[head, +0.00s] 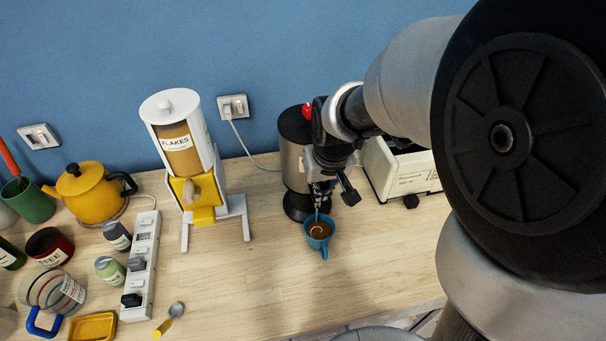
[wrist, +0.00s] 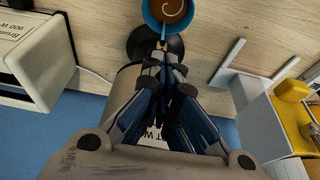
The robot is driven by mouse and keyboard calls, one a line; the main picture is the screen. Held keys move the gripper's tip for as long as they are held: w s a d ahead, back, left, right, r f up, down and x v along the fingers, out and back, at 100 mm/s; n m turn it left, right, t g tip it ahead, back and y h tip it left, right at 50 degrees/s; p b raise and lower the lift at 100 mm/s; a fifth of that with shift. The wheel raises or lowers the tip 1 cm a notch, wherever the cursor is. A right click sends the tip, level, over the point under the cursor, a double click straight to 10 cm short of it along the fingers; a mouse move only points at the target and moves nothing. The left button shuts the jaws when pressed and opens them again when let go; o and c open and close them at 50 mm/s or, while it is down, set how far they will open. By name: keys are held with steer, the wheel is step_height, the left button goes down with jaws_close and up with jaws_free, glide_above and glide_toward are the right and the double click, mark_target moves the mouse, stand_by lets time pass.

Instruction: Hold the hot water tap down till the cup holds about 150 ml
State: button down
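A silver hot water urn (head: 292,160) with a black lid and red knob stands against the wall, partly hidden by my arm. A blue cup (head: 325,245) stands upright below its front; brown liquid with a pale curved mark shows inside. The cup (wrist: 147,18) is at the top of the wrist view, beside the urn's round black base (wrist: 135,45). My gripper (head: 322,186) is at the urn's front, above the cup. In the wrist view its fingers (wrist: 168,75) come together at the tap, which they mostly hide. A thin pale line runs from there toward the cup.
A flakes dispenser (head: 177,140) stands left of the urn, and a white appliance (head: 400,172) stands right behind my arm. The counter in front of the cup is clear.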

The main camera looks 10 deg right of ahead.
stand_by(0.3)
step_height(320, 180, up, 3)
steer(key=p, duration=0.2)
steer(key=shift+p, duration=0.3)
steer(key=s+r, duration=0.1)
steer(key=s, duration=0.5)
steer(key=shift+s+r+p, duration=0.15)
steer(key=shift+r+p, duration=0.2)
steer(key=shift+p, duration=0.05)
steer(key=s+r+t+b, duration=0.1)
steer(key=s+r+b, duration=0.2)
steer(key=s, duration=1.1)
step_height(320, 180, up, 2)
steer(key=shift+r+b, duration=0.2)
steer(key=shift+b, duration=0.15)
